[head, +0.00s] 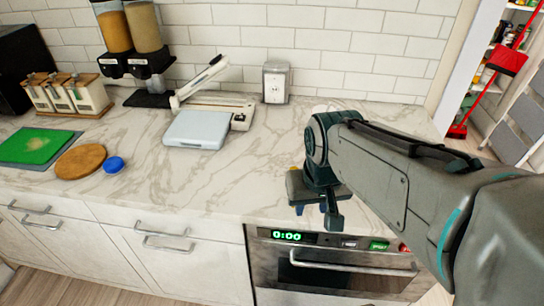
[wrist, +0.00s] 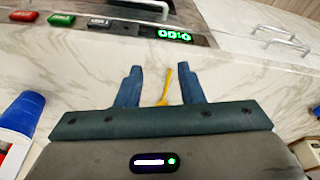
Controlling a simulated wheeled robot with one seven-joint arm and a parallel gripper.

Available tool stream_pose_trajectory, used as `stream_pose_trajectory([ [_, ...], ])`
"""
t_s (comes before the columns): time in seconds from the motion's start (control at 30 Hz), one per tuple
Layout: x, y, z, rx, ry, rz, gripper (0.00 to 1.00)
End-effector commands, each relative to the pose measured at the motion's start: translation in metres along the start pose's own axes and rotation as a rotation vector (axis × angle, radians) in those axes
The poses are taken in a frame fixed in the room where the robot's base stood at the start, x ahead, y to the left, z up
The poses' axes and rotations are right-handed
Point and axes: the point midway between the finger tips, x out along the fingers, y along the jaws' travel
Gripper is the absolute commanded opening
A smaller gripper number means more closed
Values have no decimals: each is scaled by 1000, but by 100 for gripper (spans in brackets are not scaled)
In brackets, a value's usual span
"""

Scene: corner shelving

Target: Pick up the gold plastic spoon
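The gold plastic spoon (wrist: 166,84) is a thin yellow shape on the marble counter in the wrist view. It shows between the two blue fingers of my gripper (wrist: 160,72), closer to the right finger. A gap shows between the fingers and the spoon, so my gripper is open. Its lower end is hidden behind my gripper's body. In the head view my gripper (head: 317,207) is low over the counter's front edge, above the oven, and the spoon cannot be made out clearly there.
A blue cup (wrist: 22,113) stands left of my gripper in the wrist view. The oven (head: 330,268) is below the counter edge. The middle counter is clear.

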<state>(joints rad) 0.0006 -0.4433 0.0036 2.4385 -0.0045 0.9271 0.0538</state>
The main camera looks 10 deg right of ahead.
Motion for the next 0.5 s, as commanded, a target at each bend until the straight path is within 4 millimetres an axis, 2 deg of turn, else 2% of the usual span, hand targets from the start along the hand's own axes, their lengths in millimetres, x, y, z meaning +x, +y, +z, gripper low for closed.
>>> stream_pose_trajectory([
  [0.13, -12, 1, -41, 73, -69, 9, 35],
  [0.3, -18, 0, -86, 152, -149, 20, 35],
  [0.5, -17, -2, -118, 207, -206, 28, 35],
])
